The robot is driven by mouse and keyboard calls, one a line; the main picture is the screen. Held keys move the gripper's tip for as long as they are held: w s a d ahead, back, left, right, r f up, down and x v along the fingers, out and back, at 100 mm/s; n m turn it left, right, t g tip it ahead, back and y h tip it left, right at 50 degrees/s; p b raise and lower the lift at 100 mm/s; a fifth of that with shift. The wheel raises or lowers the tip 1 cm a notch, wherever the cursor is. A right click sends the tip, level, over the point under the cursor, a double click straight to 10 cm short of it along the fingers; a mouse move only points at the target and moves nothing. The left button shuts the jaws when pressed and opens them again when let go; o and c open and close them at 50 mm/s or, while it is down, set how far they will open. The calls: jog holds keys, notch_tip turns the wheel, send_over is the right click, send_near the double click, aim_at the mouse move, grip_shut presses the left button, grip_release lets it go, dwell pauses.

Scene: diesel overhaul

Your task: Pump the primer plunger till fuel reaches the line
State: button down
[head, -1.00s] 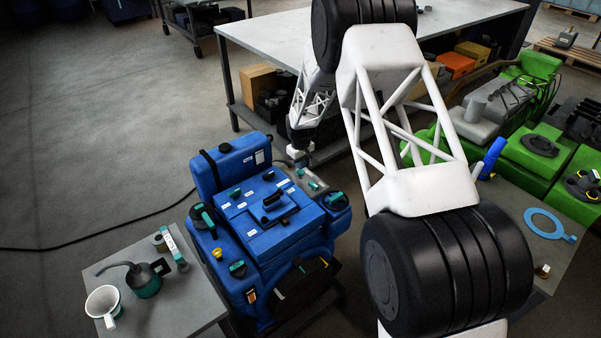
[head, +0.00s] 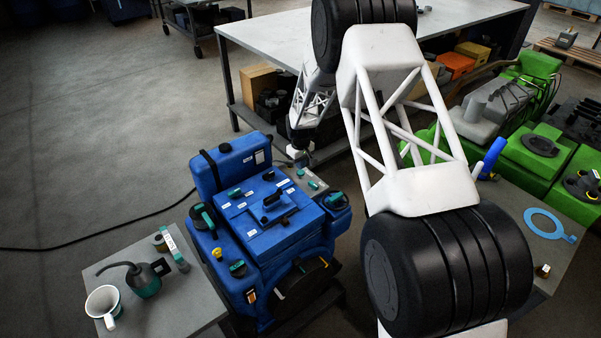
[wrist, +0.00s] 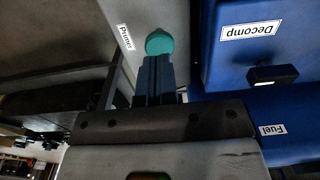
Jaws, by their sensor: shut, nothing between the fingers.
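The primer plunger shows as a round teal knob (wrist: 160,42) in the wrist view, beside a white label reading "Primer" (wrist: 125,37) on a grey surface. My gripper (wrist: 156,62) is shut and empty. Its fingertips line up with the knob and overlap its near edge; I cannot tell whether they touch it. The plunger's shaft is hidden. In the head view my gripper (head: 303,160) is small, at the back right of the blue engine (head: 262,240), over a grey panel (head: 312,184). No fuel or fuel level can be made out.
Beside the knob in the wrist view are blue engine surfaces labelled "Decomp" (wrist: 249,31) and "Fuel" (wrist: 273,130). A grey side table (head: 185,315) at the left holds a mug (head: 103,305) and an oil can (head: 144,280). A workbench (head: 270,45) stands behind my arm.

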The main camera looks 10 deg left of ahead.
aim_at(300, 172)
jog(key=shift+f, duration=0.3)
jog(key=shift+f, duration=0.35)
jog(key=shift+f, duration=1.4)
jog(key=shift+r, duration=2.05)
jog(key=shift+f, duration=0.5)
